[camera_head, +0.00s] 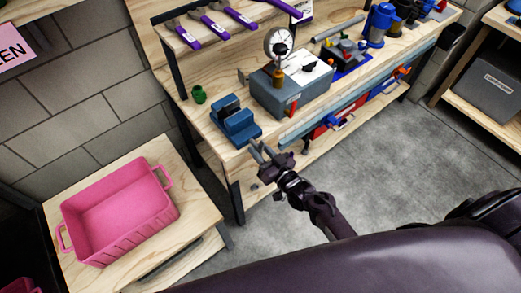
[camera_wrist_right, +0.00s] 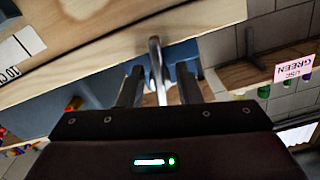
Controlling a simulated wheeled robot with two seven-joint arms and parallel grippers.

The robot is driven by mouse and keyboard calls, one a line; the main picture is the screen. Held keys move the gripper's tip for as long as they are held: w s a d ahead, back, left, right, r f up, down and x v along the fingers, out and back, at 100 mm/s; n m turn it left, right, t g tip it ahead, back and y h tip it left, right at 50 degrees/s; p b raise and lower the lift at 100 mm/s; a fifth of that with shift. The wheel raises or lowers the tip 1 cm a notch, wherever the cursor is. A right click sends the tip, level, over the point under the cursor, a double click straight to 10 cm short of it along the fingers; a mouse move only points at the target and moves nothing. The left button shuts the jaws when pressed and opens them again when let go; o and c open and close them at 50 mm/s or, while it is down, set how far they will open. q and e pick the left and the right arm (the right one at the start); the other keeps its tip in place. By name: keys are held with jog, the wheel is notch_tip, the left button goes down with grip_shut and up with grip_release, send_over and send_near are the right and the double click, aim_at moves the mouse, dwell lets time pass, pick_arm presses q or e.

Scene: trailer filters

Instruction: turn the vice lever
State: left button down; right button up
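The blue vice (camera_head: 235,122) is at the front edge of the wooden workbench, left of a grey box. It also shows behind the fingers in the right wrist view (camera_wrist_right: 184,56). Its grey metal lever (camera_wrist_right: 156,58) stands out toward my right gripper. My right gripper (camera_head: 262,150) is at the bench edge in front of the vice. In the right wrist view its two fingers (camera_wrist_right: 160,84) are apart, one on each side of the lever, with gaps visible. The far part of the lever is hard to make out in the head view. My left gripper is not in view.
A pink bin (camera_head: 122,208) sits on a low wooden table at the left. A grey box with a dial gauge (camera_head: 291,82) and a small green item (camera_head: 199,94) stand near the vice. Grey floor (camera_head: 400,165) lies open at the right.

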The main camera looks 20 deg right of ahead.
jog(key=shift+s, duration=0.1)
jog(key=b+v, duration=0.1)
jog(key=v, duration=0.6)
jog(key=shift+s+d, duration=0.15)
jog(key=shift+s, duration=0.15)
jog(key=s+f+g+h, duration=0.2)
jog(key=s+f+g, duration=0.35)
jog(key=f, duration=0.75)
jog(key=s+f+g+h, duration=0.1)
jog(key=s+f+g, duration=0.2)
jog(key=s+f, duration=0.75)
jog(key=s+d+f+g+h, duration=0.1)
jog(key=s+d+f+g, duration=0.1)
jog(key=s+f, duration=0.4)
jog(key=s+d+f+n+g+h, duration=0.1)
jog(key=s+f+g, duration=0.4)
jog(key=s, duration=0.7)
notch_tip(320, 180, down, 2)
jog(key=shift+d+h, duration=0.6)
jog(key=shift+d, duration=0.4)
jog(key=shift+g, duration=0.25)
